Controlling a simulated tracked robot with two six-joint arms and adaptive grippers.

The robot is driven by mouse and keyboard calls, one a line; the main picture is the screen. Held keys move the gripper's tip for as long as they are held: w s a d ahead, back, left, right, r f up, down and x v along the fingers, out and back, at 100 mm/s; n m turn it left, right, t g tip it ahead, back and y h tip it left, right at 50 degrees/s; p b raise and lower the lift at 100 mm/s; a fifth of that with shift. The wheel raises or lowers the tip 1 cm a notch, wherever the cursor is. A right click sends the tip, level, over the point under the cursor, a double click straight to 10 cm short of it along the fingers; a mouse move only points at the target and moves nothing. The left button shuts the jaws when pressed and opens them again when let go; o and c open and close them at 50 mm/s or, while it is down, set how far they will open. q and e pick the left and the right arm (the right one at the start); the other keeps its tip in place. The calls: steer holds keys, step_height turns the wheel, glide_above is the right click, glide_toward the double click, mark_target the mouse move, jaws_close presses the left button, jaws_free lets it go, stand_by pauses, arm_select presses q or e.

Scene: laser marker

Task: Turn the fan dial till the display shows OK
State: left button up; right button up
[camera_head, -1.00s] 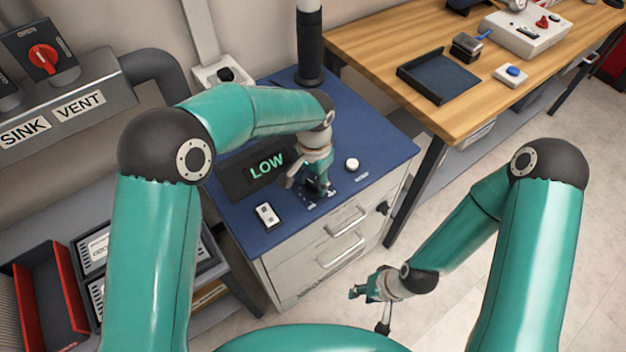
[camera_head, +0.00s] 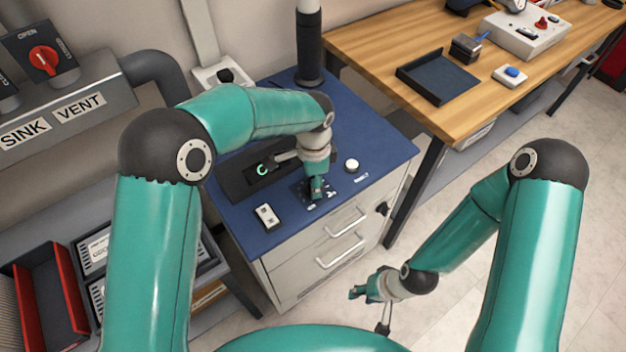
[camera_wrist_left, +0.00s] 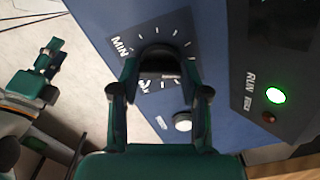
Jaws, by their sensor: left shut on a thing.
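The fan dial (camera_wrist_left: 158,56) is a black round knob on a dark scale plate marked MIN in the left wrist view. My left gripper (camera_wrist_left: 160,72) is shut on it, one finger on each side. In the head view this gripper (camera_head: 316,190) points down at the dial's plate and hides the dial. The display (camera_head: 236,180) is a black panel behind the gripper. One green rounded character shows; my wrist hides the rest, so the reading is unclear. My right gripper (camera_head: 368,290) hangs away from the cabinet, over the floor; its finger gap is unclear.
A white round knob (camera_head: 351,166) stands right of the dial on the blue cabinet top (camera_head: 385,150). A white switch (camera_head: 267,216) is at front left. A green lamp (camera_wrist_left: 275,95) marked RUN is lit. A wooden bench (camera_head: 370,45) stands at the right.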

stand_by(0.3)
arm_select(q)
steer(key=o, duration=1.1)
steer(key=shift+o, duration=0.2)
steer(key=shift+r, duration=0.15)
step_height(320, 180, up, 12)
